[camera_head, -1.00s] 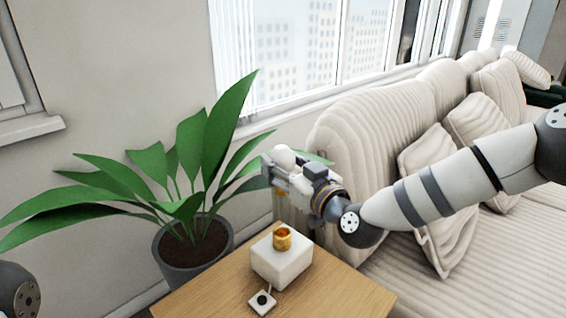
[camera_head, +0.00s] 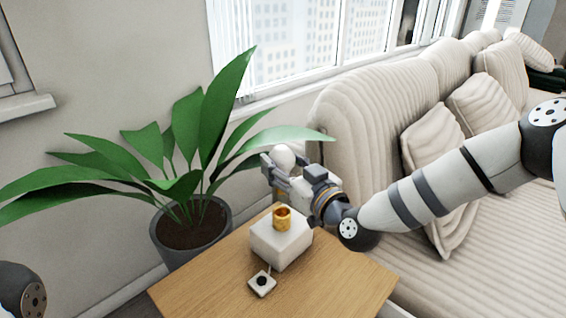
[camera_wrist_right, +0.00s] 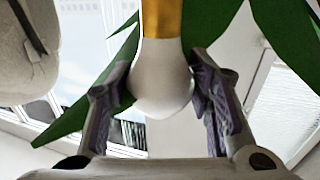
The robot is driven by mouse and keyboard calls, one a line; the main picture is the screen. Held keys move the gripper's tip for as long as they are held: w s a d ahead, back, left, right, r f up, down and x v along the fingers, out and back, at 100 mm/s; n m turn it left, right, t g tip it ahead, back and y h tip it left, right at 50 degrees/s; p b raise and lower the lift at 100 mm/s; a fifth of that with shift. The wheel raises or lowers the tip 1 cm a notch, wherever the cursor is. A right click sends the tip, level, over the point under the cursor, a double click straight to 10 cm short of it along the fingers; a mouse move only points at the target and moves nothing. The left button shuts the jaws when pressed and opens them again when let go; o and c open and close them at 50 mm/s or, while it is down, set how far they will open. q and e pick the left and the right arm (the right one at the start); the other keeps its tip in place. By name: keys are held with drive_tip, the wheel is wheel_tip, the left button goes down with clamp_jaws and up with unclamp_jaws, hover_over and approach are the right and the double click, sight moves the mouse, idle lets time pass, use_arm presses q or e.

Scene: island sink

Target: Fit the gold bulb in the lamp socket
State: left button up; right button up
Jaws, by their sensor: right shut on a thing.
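A white bulb (camera_head: 284,157) is held between the fingers of my right gripper (camera_head: 277,168), above and slightly behind the lamp base. In the right wrist view the bulb (camera_wrist_right: 160,85) has a white rounded body and a gold end, and both fingertips (camera_wrist_right: 165,90) press on its sides. The lamp base is a white block (camera_head: 281,244) on the wooden side table (camera_head: 345,285), with a gold socket (camera_head: 282,217) upright on top. The socket is empty and apart from the bulb. My left gripper is not in view; only part of my left arm shows at the lower left.
A potted plant (camera_head: 190,235) stands left of the table, its leaves reaching behind my right gripper. A cream sofa (camera_head: 370,130) fills the right side. The table's front right is clear.

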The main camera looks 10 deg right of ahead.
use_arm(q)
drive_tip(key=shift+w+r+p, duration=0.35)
use_arm(e)
drive_tip(key=shift+r, duration=0.1)
idle(1.0)
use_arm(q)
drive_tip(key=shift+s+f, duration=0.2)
use_arm(e)
drive_tip(key=shift+f, duration=0.5)
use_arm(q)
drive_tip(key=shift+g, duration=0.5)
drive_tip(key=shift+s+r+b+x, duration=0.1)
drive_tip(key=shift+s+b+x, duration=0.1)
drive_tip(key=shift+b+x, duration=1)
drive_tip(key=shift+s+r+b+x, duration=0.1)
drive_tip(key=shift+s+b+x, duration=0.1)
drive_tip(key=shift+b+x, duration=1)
use_arm(e)
drive_tip(key=shift+f, duration=4.65)
drive_tip(key=o, duration=1.3)
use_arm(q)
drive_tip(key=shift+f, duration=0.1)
use_arm(e)
drive_tip(key=v, duration=1.2)
